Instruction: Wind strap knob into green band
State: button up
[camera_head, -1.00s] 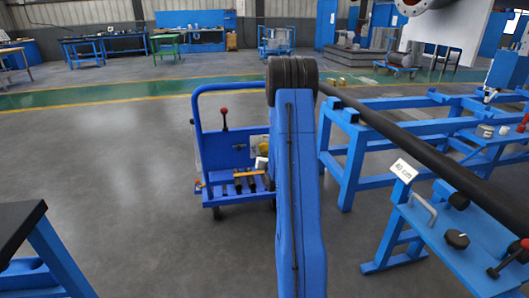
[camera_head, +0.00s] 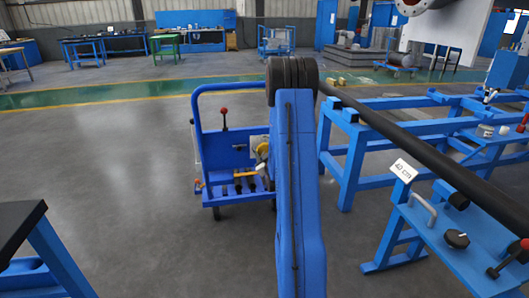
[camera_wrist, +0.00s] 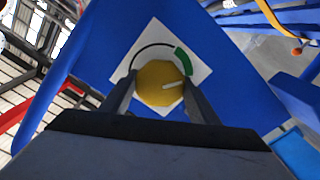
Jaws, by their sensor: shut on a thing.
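The yellow strap knob (camera_wrist: 152,84) sits on a white square plate (camera_wrist: 197,75) on a blue panel in the wrist view. Its white pointer line (camera_wrist: 173,86) points right and slightly up. The green band (camera_wrist: 183,60) is the right end of a dark arc above the knob; the pointer's tip is close to its lower end, and I cannot tell if it is inside. My gripper (camera_wrist: 161,88) is shut on the knob, one finger on each side. In the head view the knob (camera_head: 262,149) shows on the blue trolley; my arm hides the gripper there.
The blue trolley (camera_head: 222,161) has a red-topped lever (camera_head: 223,113) and an orange strap end. To the right are a blue frame with a long black bar (camera_head: 420,150) and a panel with a black knob (camera_head: 456,239). The floor left of the trolley is clear.

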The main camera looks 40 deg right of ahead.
jog(key=shift+n, duration=1.1)
jog(key=o, duration=1.1)
